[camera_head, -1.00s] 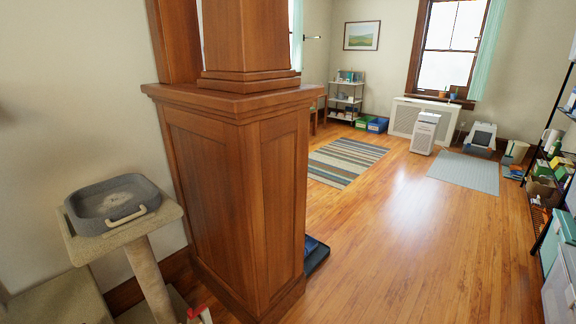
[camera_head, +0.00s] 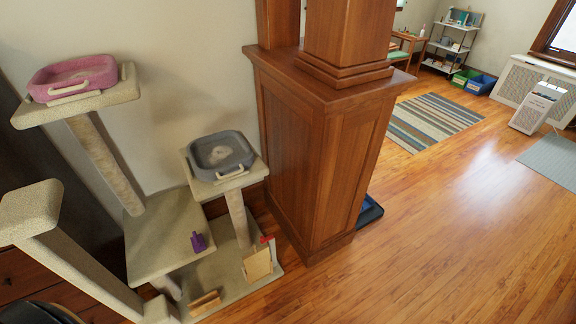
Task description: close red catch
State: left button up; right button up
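A small red piece (camera_head: 266,240), which looks like the red catch, shows at the top edge of a small tan panel (camera_head: 258,264). The panel stands at the right end of the cat tree's low carpeted base (camera_head: 226,284), beside the wooden pillar. The red piece is too small to tell whether it is open or closed. Neither of my grippers is in view.
The cat tree holds a pink bed (camera_head: 72,78) and a grey bed (camera_head: 221,156). A purple object (camera_head: 199,242) sits on its middle platform. The wooden pillar (camera_head: 320,150) blocks the way behind. Open wood floor (camera_head: 430,230) lies to the right.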

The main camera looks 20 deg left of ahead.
aim_at(263, 240)
jog(key=u, duration=0.75)
jog(key=i+l+u, duration=0.3)
jog(key=l, duration=0.3)
jog(key=i+l+u, duration=0.25)
jog(key=l, duration=0.4)
jog(key=i+l+u, duration=0.15)
jog(key=l, duration=0.25)
jog(key=i+l+u, duration=0.15)
jog(key=l, duration=0.2)
